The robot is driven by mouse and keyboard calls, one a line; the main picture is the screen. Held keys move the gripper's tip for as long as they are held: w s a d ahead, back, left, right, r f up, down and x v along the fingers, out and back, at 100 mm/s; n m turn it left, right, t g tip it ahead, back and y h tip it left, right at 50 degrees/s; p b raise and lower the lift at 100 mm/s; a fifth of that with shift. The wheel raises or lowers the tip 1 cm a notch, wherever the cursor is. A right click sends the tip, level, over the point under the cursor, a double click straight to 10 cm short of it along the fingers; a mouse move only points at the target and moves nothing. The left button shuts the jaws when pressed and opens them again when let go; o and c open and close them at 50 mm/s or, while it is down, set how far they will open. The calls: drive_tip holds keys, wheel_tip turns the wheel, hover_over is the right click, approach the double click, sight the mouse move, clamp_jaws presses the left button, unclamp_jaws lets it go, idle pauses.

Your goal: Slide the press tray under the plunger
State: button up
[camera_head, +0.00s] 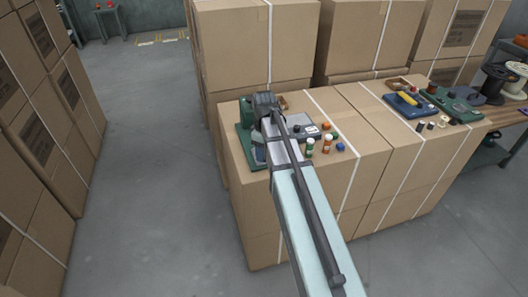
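A dark green device (244,112), which looks like the press, stands at the left end of the near carton's top. My arm covers much of it, so its plunger is hidden. I cannot make out the press tray for certain. A grey flat piece (304,131) with a white label lies just right of my arm. My gripper (265,103) is at the far end of the arm, at the device's right side. Its fingers are too small and hidden to tell whether they are open or touching anything.
Several small bottles and caps, including an orange-and-white bottle (327,143) and a blue cap (340,147), stand right of my arm. A blue tray (410,105) with a yellow item and several spools sit further right. Tall cartons (255,45) stand behind. The carton top's middle is clear.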

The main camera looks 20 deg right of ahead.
drive_tip(key=shift+f, duration=0.3)
clamp_jaws()
idle(0.4)
